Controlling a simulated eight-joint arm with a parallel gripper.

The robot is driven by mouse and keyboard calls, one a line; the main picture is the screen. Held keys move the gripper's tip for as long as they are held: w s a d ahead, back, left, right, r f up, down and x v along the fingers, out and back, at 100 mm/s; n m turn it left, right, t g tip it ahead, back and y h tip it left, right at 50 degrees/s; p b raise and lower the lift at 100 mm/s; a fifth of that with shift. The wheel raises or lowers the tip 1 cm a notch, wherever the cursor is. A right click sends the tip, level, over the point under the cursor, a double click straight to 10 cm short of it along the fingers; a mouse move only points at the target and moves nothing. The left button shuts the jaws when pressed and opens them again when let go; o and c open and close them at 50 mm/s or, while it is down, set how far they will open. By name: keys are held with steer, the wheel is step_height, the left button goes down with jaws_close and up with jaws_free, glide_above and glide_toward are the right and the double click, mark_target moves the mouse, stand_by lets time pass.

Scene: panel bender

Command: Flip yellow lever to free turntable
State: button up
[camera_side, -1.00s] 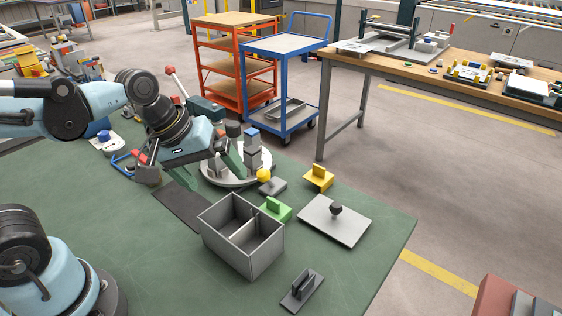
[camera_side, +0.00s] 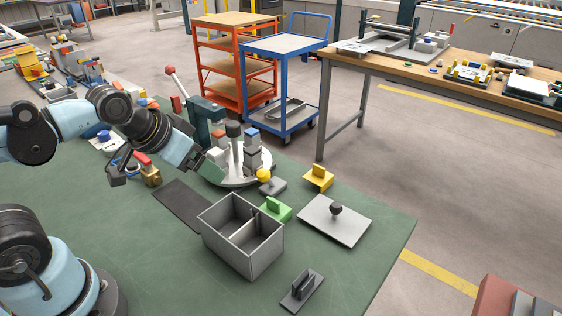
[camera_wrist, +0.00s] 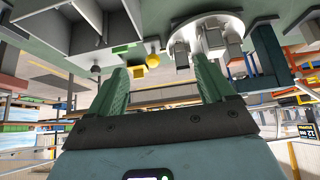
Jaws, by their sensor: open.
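The yellow lever knob (camera_side: 263,174) stands on a small grey base (camera_side: 273,187) at the front right edge of the turntable. It also shows in the wrist view (camera_wrist: 153,61), between and beyond my fingertips. The pale round turntable (camera_side: 240,181) carries several grey blocks and posts, some with blue or orange tops.
A grey divided bin (camera_side: 240,236) stands in front of the turntable. A green block (camera_side: 277,210), a yellow bracket (camera_side: 318,178) and a grey plate with a black knob (camera_side: 334,221) lie to the right. A dark press with a red-tipped handle (camera_side: 204,112) rises behind.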

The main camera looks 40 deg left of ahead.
mark_target(260, 171)
steer(key=shift+w+r, duration=0.25)
steer(key=shift+w, duration=0.1)
steer(key=shift+c, duration=1.2)
steer(key=w+m+g, duration=0.1)
steer(key=w, duration=0.1)
steer(key=w+r+h, duration=0.1)
steer(key=w, duration=0.2)
steer(key=w+r+m+g, duration=0.1)
steer(key=w, duration=0.1)
steer(key=shift+w+d+m+g+h, duration=0.2)
steer(key=shift+w+m+g+h, duration=0.1)
steer(key=shift+w+h, duration=0.1)
steer(key=shift+c, duration=0.6)
steer(key=x, duration=1.2)
steer(key=shift+w+d+f, duration=0.15)
steer(key=shift+w, duration=0.1)
jaws_close()
